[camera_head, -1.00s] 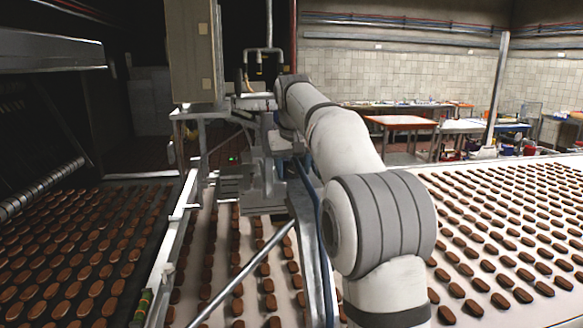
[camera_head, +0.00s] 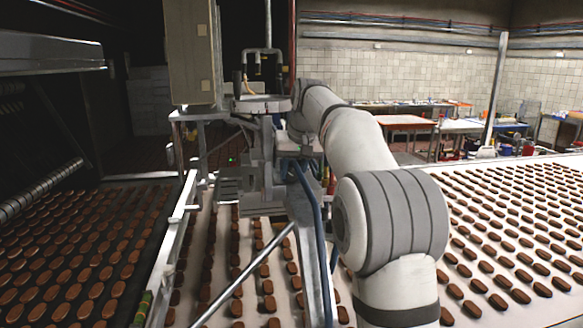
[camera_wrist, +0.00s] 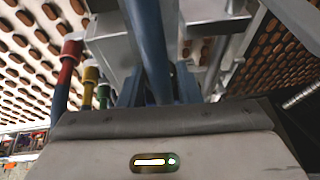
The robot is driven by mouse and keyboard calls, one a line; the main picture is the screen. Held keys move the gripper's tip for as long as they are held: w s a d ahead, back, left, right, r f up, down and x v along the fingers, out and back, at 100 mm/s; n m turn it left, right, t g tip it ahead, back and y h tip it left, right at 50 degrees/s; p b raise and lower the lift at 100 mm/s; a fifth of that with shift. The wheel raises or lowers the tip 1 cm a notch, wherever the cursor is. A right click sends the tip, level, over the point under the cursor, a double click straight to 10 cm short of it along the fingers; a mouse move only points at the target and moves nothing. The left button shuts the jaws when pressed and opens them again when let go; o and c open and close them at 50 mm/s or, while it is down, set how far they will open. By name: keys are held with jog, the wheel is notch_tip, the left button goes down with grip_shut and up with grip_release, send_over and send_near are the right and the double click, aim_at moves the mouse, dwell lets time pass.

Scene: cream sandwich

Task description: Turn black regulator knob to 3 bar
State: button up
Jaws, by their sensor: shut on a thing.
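My gripper (camera_wrist: 158,90) shows in the wrist view, with its grey body and lit indicator across the bottom. Its dark blue fingers reach up from behind the body on both sides of a blue pipe (camera_wrist: 148,40). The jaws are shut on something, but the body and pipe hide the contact. I cannot make out the black regulator knob or its gauge in either view. In the head view my arm reaches to the grey metal machine frame (camera_head: 262,172); the gripper's end is hidden there among the metal parts and a blue hose (camera_head: 312,205).
Red, yellow and green capped pipes (camera_wrist: 70,58) stand left of the gripper in the wrist view. A white conveyor (camera_head: 470,235) with rows of brown biscuits runs on the right, and a dark one (camera_head: 75,250) on the left. A control box (camera_head: 190,60) hangs above the frame.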

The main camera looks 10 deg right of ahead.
jog(key=shift+d+y, duration=0.1)
jog(key=shift+y, duration=0.4)
jog(key=o, duration=1)
jog(key=shift+c, duration=0.2)
jog(key=v, duration=0.7)
jog(key=shift+r, duration=0.35)
jog(key=shift+s+f, duration=0.1)
jog(key=shift+s, duration=0.1)
